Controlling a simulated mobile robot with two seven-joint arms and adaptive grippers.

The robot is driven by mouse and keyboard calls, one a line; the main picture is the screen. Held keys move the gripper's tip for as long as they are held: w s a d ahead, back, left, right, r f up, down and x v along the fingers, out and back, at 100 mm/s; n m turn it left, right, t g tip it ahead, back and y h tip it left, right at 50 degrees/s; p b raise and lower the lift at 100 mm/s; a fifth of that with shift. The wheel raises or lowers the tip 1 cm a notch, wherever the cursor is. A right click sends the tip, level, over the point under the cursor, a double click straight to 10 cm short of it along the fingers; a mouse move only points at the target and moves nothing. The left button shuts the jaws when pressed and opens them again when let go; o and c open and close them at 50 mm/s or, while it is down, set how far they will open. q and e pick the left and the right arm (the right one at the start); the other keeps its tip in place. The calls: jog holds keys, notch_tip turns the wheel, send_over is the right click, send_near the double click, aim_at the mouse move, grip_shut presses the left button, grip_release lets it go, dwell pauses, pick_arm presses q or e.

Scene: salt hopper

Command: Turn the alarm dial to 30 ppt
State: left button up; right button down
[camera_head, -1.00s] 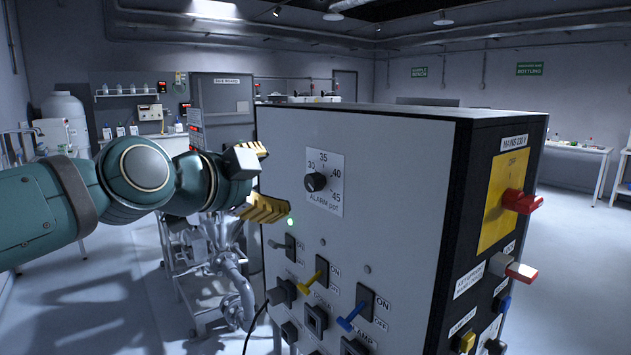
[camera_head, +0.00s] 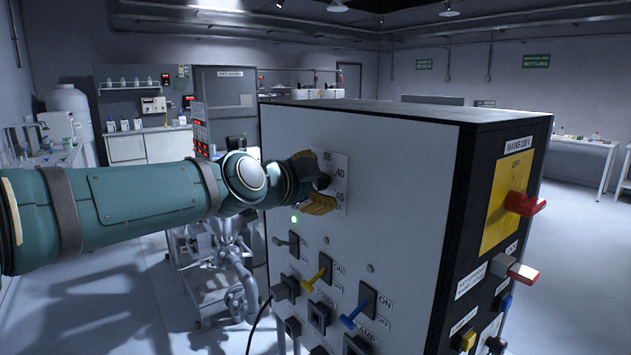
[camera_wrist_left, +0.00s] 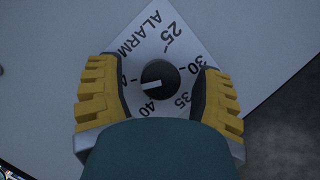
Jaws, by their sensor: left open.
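The alarm dial's black knob (camera_wrist_left: 160,76) sits on a white scale plate (camera_wrist_left: 150,40), which shows in the head view (camera_head: 341,172) on the cabinet's light front face. In the left wrist view the knob's white pointer line points left, close to the partly hidden mark after 40. The 25, 30, 35 and 40 marks are readable. My left gripper (camera_head: 321,183) is at the dial in the head view. Its yellow fingers are open on either side of the knob in the left wrist view (camera_wrist_left: 160,98), with gaps between them and the knob. My right gripper is out of view.
Below the dial are a green light (camera_head: 295,219) and switches with yellow (camera_head: 315,279) and blue (camera_head: 354,315) levers. A red mains handle (camera_head: 525,203) sticks out from the cabinet's right side. Metal pipework (camera_head: 238,280) stands behind, left of the cabinet.

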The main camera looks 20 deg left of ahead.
pick_arm(q)
grip_shut()
